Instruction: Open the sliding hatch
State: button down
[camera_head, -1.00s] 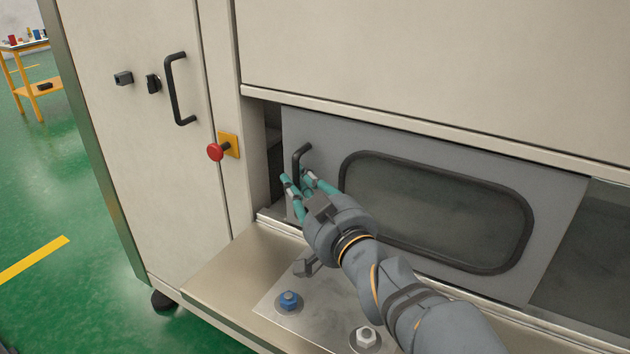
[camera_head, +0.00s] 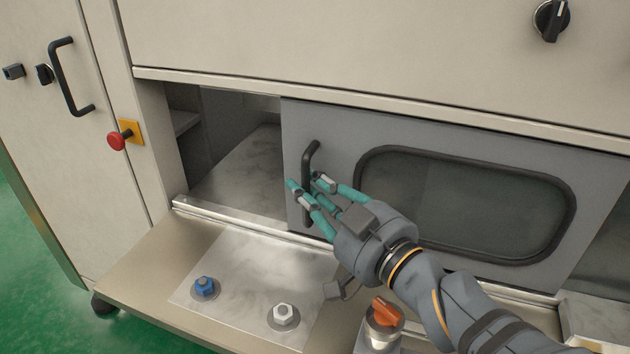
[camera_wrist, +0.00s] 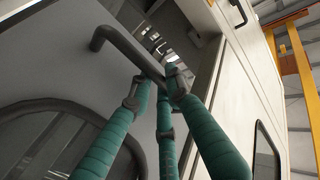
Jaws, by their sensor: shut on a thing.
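The sliding hatch (camera_head: 345,130) is a grey panel with a dark-framed oval window (camera_head: 470,200). It stands partly open, with a gap at its left side. Its black bar handle (camera_head: 308,160) is near the panel's left edge. My gripper (camera_head: 312,190) has teal fingers and is shut on the handle's bar. In the wrist view the handle (camera_wrist: 122,44) runs between the fingertips (camera_wrist: 160,85). The handle's lower part is partly hidden behind my fingers.
The opening (camera_head: 240,165) shows a bare metal floor inside. An orange knob (camera_head: 387,311) stands close under my arm. A red button (camera_head: 117,140) is at left.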

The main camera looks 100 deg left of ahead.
jog(key=shift+s, duration=0.1)
jog(key=c, duration=1.7)
grip_release()
jog(key=v, duration=1.2)
